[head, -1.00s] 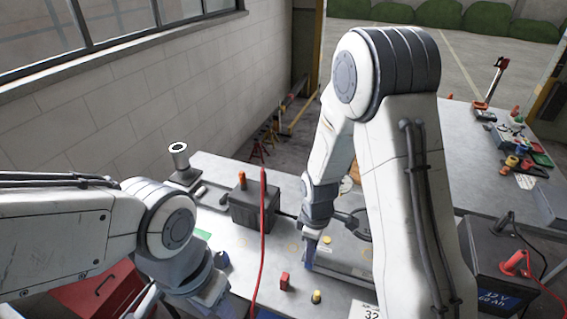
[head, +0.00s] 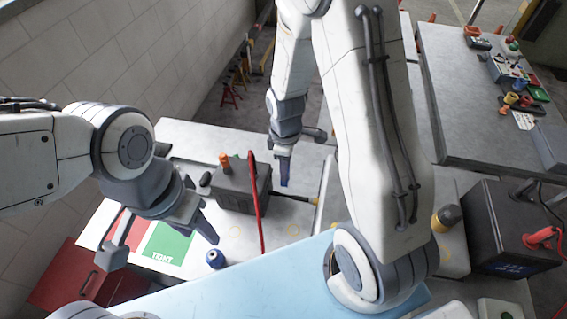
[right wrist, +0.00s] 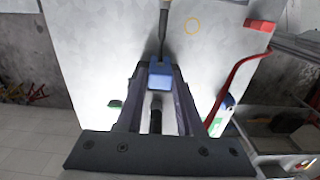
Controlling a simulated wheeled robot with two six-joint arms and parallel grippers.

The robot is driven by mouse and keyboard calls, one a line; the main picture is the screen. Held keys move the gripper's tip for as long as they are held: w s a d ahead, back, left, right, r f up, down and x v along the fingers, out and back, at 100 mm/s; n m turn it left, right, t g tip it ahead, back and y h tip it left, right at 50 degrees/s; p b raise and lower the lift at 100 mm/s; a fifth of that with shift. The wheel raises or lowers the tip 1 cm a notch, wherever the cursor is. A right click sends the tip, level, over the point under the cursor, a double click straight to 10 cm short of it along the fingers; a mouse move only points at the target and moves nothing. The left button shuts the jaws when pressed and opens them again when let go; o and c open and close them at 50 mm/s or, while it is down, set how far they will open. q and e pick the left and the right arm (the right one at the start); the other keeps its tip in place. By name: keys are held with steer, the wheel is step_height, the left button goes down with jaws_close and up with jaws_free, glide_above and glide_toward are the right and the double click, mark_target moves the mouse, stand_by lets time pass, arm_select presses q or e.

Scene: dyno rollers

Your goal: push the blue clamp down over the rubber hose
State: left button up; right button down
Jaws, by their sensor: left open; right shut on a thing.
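The blue clamp (right wrist: 160,76) shows as a small blue block between the fingertips of my right gripper (right wrist: 157,72) in the right wrist view. In the head view my right gripper (head: 285,172) points down, just right of a dark box (head: 238,187). A dark stub with a yellowish tip (head: 300,200) sticks out from the box to the right. A thin dark rod (right wrist: 163,28) lies beyond the clamp. I cannot tell for sure which part is the rubber hose. My left gripper (head: 160,243) is open and empty over the table's left part.
A red cable (head: 254,205) passes in front of the box. A black battery (head: 512,232) stands at the right, below a second grey table (head: 470,100).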

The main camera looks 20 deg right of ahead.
mark_target(285, 186)
steer(key=shift+s+f+b, duration=0.1)
steer(key=shift+f+b, duration=2.05)
steer(key=shift+f, duration=0.5)
steer(key=shift+f+b, duration=1.55)
steer(key=shift+f, duration=0.45)
steer(key=shift+f, duration=0.25)
steer(key=shift+c, duration=2.3)
jaws_free()
steer(key=shift+r, duration=0.1)
step_height(285, 186, up, 10)
steer(key=shift+r+b, duration=0.15)
steer(key=shift+b, duration=0.6)
